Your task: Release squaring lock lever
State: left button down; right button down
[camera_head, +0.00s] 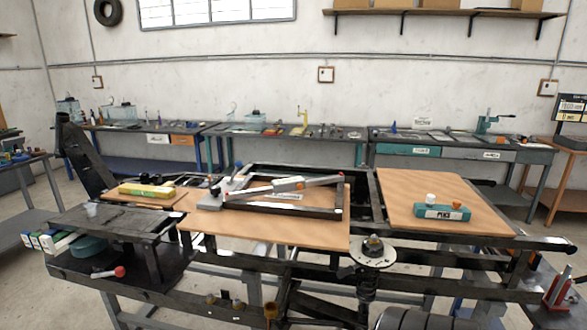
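A dark rectangular frame (240,207) lies on a tan board in the middle of the workbench. A grey bar (320,181) with pale, red-marked ends lies across it at a slant. An orange piece (300,186) and a small white label sit near the bar's middle. A short lever with a red knob (119,271) sticks out over the dark lower shelf at the left front. I cannot tell which part is the squaring lock lever, or whether it is locked. Neither of my grippers is in view.
A yellow-green block (147,190) lies at left. A round metal plate on a spring strut (373,252) stands in front. Tool-covered benches (455,147) line the back wall.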

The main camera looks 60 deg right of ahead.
aim_at(238, 164)
jog(key=z, duration=2)
